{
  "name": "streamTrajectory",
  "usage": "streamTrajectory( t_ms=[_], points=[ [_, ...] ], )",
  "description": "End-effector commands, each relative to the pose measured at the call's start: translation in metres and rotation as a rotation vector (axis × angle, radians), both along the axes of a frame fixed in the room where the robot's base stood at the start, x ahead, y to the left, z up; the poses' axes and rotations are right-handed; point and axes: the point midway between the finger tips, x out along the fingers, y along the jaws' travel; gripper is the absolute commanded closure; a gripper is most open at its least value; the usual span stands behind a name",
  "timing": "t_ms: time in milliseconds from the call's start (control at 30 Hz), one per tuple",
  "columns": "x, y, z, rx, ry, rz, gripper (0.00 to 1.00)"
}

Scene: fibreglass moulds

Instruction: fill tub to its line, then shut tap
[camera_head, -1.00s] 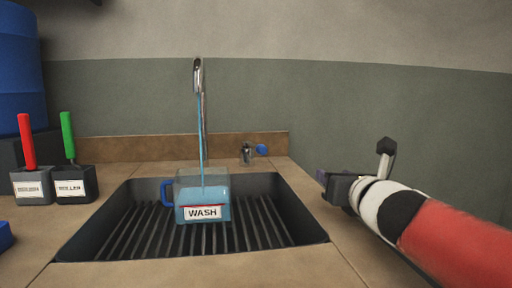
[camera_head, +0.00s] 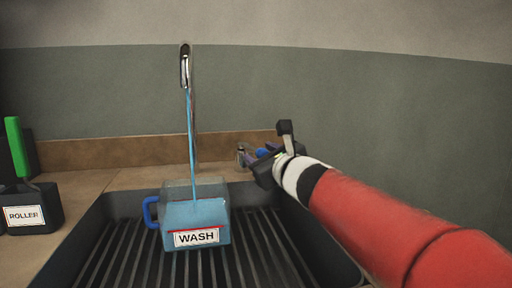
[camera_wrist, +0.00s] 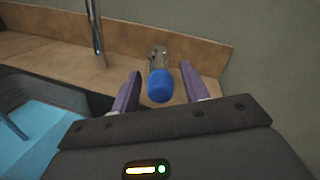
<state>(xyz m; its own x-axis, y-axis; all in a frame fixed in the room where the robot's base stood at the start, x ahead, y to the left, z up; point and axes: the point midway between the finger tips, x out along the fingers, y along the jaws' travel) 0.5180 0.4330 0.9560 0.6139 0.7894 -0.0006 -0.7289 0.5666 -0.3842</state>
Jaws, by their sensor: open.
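The clear tub (camera_head: 165,190) with a blue handle and a WASH label stands upright on the ribbed sink floor. Blue water (camera_head: 200,212) fills much of it. A thin red line shows at the label's top edge; I cannot tell exactly how the water's front edge sits against it. A blue stream runs from the tap spout (camera_head: 186,68) into the tub. The blue tap knob (camera_wrist: 160,87) on its metal valve is between the open fingers of my gripper (camera_wrist: 161,70), with gaps on both sides. In the head view, my gripper (camera_head: 264,154) partly hides the knob.
The dark sink (camera_head: 95,225) surrounds the tub. A black holder labelled ROLLER (camera_head: 45,205) with a green handle stands on the counter at left. A low brown backsplash (camera_head: 90,152) and the wall stand behind the valve. The sink floor right of the tub is clear.

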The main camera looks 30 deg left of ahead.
Motion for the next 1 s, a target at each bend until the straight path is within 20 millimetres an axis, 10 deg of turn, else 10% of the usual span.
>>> streamTrajectory(
  t_ms=[533, 1000],
  points=[
    [0.018, 0.022, 0.0, 0.002, 0.001, -0.001, 0.55],
    [0.018, 0.022, 0.0, 0.002, 0.001, -0.001, 1.0]
  ],
)
